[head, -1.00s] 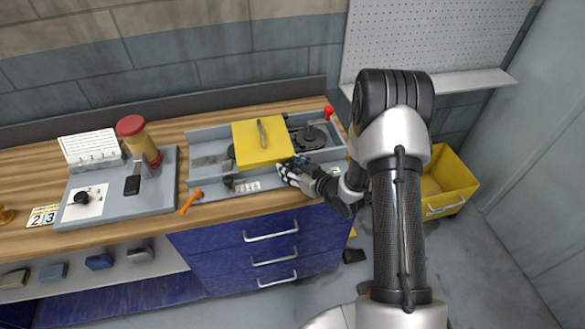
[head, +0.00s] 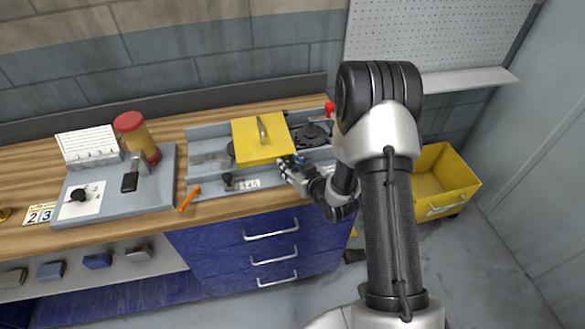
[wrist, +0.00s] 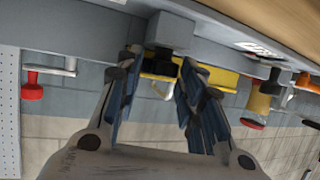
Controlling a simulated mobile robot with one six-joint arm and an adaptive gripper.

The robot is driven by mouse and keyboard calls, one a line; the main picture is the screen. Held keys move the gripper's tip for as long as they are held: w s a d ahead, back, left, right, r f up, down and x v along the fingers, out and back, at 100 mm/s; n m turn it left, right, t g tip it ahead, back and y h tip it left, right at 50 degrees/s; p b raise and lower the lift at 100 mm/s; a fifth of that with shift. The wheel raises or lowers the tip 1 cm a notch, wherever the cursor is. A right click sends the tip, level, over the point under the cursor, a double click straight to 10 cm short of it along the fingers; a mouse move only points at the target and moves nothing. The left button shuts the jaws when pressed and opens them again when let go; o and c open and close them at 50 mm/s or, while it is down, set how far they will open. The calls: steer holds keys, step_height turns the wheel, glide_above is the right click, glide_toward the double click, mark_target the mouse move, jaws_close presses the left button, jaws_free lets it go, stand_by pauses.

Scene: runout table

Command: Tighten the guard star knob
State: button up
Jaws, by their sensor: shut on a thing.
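The yellow guard (head: 258,150), with a metal handle on top, sits over the grey runout channel. It also shows as a yellow edge behind my fingers in the wrist view (wrist: 226,78). My gripper (head: 284,164) is at the guard's front right corner. In the wrist view, a dark knob (wrist: 160,66) sits between the fingertips of my gripper (wrist: 160,62), against a grey block (wrist: 171,30). My gripper is shut on this knob. Its star shape is not clear there. In the head view my gripper hides the knob.
An orange handle (head: 189,198) lies at the channel's left front. A small dark knob (head: 230,180) stands inside the channel's front left. A red-topped lever (head: 329,109) rises at the back right. A grey board with a red-capped jar (head: 131,124) is at left. A yellow bin (head: 447,181) stands on the floor.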

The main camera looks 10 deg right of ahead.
steer(key=shift+m+h, duration=0.3)
steer(key=o, duration=0.8)
steer(key=shift+s, duration=0.1)
steer(key=v, duration=0.7)
steer(key=shift+s, duration=0.2)
